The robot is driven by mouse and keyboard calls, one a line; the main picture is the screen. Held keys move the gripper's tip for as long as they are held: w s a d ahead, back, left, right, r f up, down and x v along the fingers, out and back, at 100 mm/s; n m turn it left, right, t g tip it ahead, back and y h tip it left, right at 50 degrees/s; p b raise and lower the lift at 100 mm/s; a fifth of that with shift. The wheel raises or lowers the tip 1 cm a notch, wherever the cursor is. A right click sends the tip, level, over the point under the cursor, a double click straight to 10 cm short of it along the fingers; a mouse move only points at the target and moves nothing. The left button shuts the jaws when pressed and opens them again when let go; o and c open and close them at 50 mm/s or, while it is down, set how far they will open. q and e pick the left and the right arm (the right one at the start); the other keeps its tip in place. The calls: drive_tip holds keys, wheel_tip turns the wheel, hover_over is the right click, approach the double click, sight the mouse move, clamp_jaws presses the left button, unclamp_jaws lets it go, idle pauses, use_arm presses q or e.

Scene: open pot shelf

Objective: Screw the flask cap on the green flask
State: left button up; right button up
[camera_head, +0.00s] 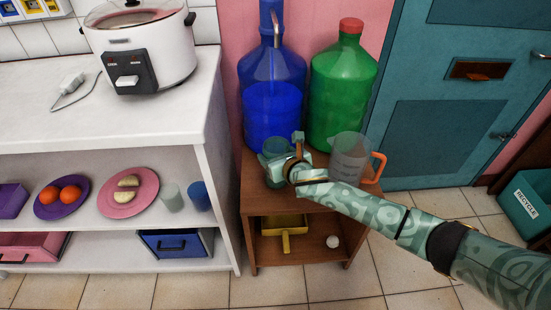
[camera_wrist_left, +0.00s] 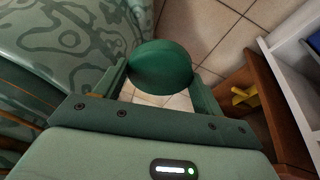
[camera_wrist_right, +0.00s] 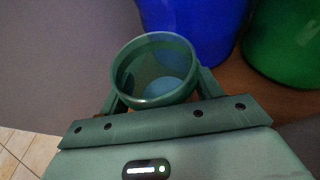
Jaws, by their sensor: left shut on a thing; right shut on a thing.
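The green flask (camera_wrist_right: 128,84) is in my right gripper (camera_wrist_right: 158,86), which is shut around it. In the right wrist view its round mouth is open and a bluish round patch shows inside. In the head view the flask (camera_head: 274,148) is at the brown stand, in front of the blue bottle, with my right gripper (camera_head: 295,167) at its right side. The flask cap (camera_wrist_left: 160,67), a dark green disc, is between the fingers of my left gripper (camera_wrist_left: 160,78), shut on it. My left gripper and the cap are out of the head view, away from the flask.
A blue bottle (camera_head: 272,110) and a green bottle (camera_head: 343,95) stand on the brown stand (camera_head: 252,203). A clear jug (camera_head: 348,160) with an orange handle is beside my right forearm. A white shelf unit (camera_head: 215,150) stands left. Floor in front is clear.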

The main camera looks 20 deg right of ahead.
sight(271, 140)
use_arm(q)
drive_tip(key=shift+w+r+p, duration=0.1)
drive_tip(key=shift+r+p, duration=0.2)
drive_tip(key=shift+r, duration=0.2)
use_arm(e)
drive_tip(key=shift+r, duration=0.65)
use_arm(q)
drive_tip(key=r, duration=0.1)
drive_tip(key=r+p, duration=0.2)
drive_tip(key=shift+w, duration=0.25)
use_arm(e)
wheel_tip(271, 140, up, 3)
use_arm(q)
wheel_tip(271, 140, up, 12)
drive_tip(key=w+t+p, duration=0.1)
drive_tip(key=p, duration=0.9)
drive_tip(key=shift+w+t, duration=0.25)
drive_tip(key=shift+t, duration=0.05)
use_arm(e)
drive_tip(key=s+d+r, duration=0.3)
drive_tip(key=s+r, duration=0.1)
drive_tip(key=s, duration=0.2)
drive_tip(key=s+d+r, duration=0.2)
drive_tip(key=s+r, duration=0.2)
drive_tip(key=s, duration=0.2)
drive_tip(key=shift+s+d+r, duration=0.35)
drive_tip(key=shift+s+d, duration=0.05)
drive_tip(key=shift+o, duration=0.8)
drive_tip(key=c, duration=0.6)
drive_tip(key=shift+o, duration=0.2)
